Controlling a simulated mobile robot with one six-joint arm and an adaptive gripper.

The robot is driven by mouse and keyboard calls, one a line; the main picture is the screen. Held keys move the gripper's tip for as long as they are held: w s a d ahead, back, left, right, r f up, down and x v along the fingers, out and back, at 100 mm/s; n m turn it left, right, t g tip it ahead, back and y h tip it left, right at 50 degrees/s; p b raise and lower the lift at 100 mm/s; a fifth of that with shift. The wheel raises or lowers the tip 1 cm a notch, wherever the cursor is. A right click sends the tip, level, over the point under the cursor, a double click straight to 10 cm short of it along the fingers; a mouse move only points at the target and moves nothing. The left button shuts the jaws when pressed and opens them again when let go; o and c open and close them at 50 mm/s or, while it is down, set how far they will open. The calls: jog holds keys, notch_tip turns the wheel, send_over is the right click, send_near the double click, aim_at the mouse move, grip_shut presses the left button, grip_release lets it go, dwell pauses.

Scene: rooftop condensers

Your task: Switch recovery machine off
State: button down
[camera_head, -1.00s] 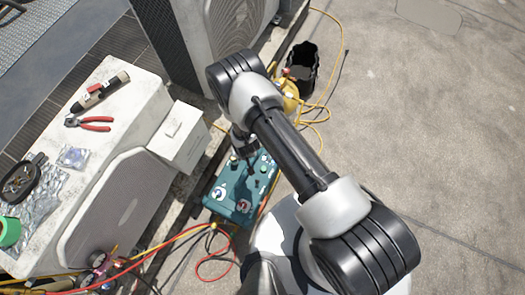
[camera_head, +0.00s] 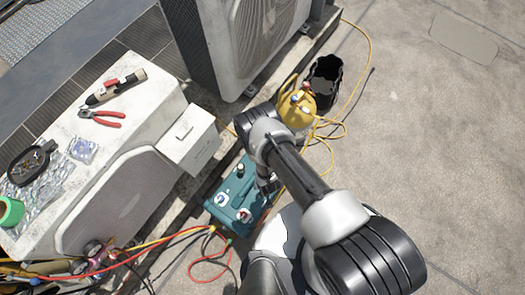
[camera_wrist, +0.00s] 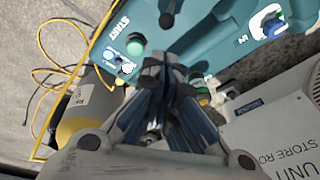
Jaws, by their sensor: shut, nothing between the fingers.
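The recovery machine (camera_head: 225,205) is a teal box on the ground beside the white condenser unit. Its top carries gauges and knobs. In the head view my gripper (camera_head: 267,184) is above the machine's right side, partly hidden by my arm. I cannot tell whether the tips touch the panel.
A yellow cylinder (camera_head: 293,108) and a black bucket (camera_head: 326,75) stand beyond the machine. Yellow and red hoses (camera_head: 205,262) run on the ground. A white box (camera_head: 188,143) juts from the condenser unit, whose top holds pliers (camera_head: 103,118) and other tools. Open concrete lies right.

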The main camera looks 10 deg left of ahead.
aim_at(260, 196)
jog(key=b+x, duration=0.4)
jog(key=x, duration=0.5)
jog(key=shift+f, duration=0.1)
jog(key=shift+s+a+r, duration=0.15)
jog(key=shift+s+r, duration=0.2)
jog(key=shift+s, duration=0.1)
dwell(0.3)
jog(key=shift+s+a+r, duration=0.1)
jog(key=shift+s, duration=0.15)
jog(key=shift+s+a+r, duration=0.2)
jog(key=shift+s+a, duration=0.05)
jog(key=shift+s, duration=0.35)
jog(key=shift+s+a+r, duration=0.2)
jog(key=shift+s+a, duration=0.05)
jog(key=shift+s, duration=0.3)
jog(key=shift+r, duration=0.15)
jog(key=shift+r+p, duration=0.6)
jog(key=shift+r, duration=0.05)
